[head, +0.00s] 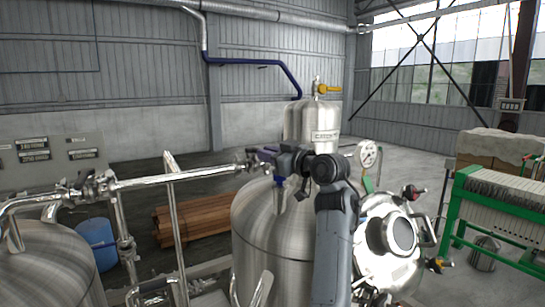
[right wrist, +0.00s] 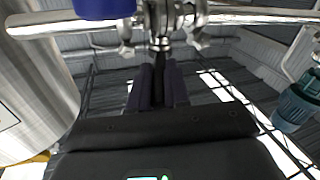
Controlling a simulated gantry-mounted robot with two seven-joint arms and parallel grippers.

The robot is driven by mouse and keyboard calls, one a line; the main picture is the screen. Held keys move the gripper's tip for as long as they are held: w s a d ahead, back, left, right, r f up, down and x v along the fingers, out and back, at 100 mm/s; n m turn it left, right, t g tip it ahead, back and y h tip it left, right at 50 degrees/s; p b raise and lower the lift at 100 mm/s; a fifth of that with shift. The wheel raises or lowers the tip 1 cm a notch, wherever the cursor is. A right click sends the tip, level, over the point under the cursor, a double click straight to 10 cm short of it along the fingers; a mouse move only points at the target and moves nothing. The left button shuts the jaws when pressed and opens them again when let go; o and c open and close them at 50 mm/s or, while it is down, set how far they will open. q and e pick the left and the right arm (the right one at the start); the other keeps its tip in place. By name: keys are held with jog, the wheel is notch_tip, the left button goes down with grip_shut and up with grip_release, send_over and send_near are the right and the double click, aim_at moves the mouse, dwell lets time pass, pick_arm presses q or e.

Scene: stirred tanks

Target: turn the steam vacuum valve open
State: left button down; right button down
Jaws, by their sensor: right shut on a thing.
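My right gripper (head: 270,158) is at the steel pipe fitting above the large tank, its dark blue fingers pointing left. In the right wrist view the two fingers (right wrist: 157,88) are shut on a black valve handle (right wrist: 158,60), one on each side. The handle hangs from a steel valve (right wrist: 160,18) set in the horizontal pipe (right wrist: 245,17). In the head view my gripper hides most of this valve, and no label shows that names it. My left gripper is in neither view.
A large steel tank (head: 262,235) stands below the gripper. A small vessel (head: 307,115) with a yellow-handled valve (head: 328,90) rises behind it. A pressure gauge (head: 368,154) and a round hatch (head: 400,235) are to the right. A pipe (head: 180,178) runs left.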

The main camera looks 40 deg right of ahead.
jog(key=c, duration=1.1)
grip_release()
jog(key=shift+r, duration=0.1)
jog(key=shift+r, duration=0.2)
notch_tip(320, 180, up, 4)
jog(key=shift+s+d+f+b, duration=0.15)
jog(key=shift+f+b, duration=0.05)
jog(key=shift+b, duration=0.55)
jog(key=s+d+r+b, duration=0.3)
jog(key=s+d+r, duration=0.2)
jog(key=s, duration=0.5)
jog(key=shift+d+r+b, duration=0.2)
jog(key=shift+r+b, duration=0.2)
jog(key=shift+r, duration=0.45)
jog(key=shift+c, duration=0.3)
